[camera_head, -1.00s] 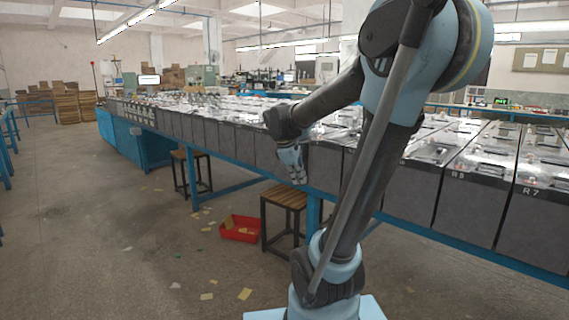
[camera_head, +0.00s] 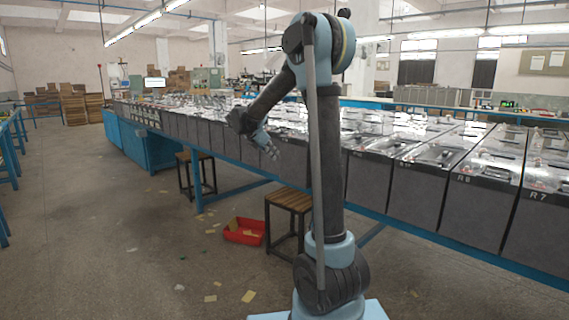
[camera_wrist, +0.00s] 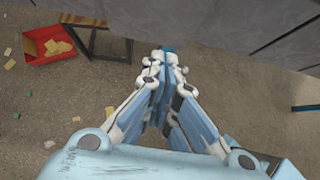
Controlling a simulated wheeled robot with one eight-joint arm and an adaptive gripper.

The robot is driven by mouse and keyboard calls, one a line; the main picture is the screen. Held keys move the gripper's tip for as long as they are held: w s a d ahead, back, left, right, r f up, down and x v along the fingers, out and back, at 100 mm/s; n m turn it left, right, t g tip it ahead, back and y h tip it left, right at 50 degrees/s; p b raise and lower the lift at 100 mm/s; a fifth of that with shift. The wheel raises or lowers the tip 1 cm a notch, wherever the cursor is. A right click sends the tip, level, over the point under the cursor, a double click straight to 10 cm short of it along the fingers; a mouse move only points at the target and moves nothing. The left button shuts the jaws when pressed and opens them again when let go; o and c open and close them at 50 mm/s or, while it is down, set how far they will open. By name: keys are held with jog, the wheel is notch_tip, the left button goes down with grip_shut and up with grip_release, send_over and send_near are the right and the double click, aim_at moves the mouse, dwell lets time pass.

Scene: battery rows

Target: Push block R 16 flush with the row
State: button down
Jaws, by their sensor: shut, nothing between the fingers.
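A long row of grey battery blocks (camera_head: 368,178) with clear tops stands on a blue-framed bench. The labels R 8 and R 7 show on the near blocks at the right. I cannot read a label R 16 on any block, so I cannot tell which one it is. My gripper (camera_head: 274,154) is shut and empty in front of the row's front faces, left of the middle of the head view. In the wrist view my gripper (camera_wrist: 167,52) has its fingertips together, pointing toward a grey block face (camera_wrist: 205,25) at the top. I cannot tell whether they touch it.
A wooden stool (camera_head: 289,203) stands under the bench edge, with a red bin (camera_head: 244,231) of yellow pieces beside it. Another stool (camera_head: 196,172) stands farther left. The blue bench rail (camera_head: 440,238) runs along the row. The floor at the left is mostly clear, with scattered scraps.

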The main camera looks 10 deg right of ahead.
jog(key=shift+w+d+r+x, duration=0.2)
jog(key=shift+d+r+x, duration=0.15)
jog(key=shift+x, duration=1.75)
jog(key=shift+w+d+r+x, duration=0.25)
jog(key=shift+r+x, duration=0.1)
jog(key=shift+x, duration=1.75)
jog(key=shift+w+d+r+x, duration=0.15)
jog(key=shift+d+r+x, duration=0.2)
jog(key=shift+x, duration=1.75)
jog(key=shift+w+a, duration=0.1)
jog(key=shift+a, duration=0.05)
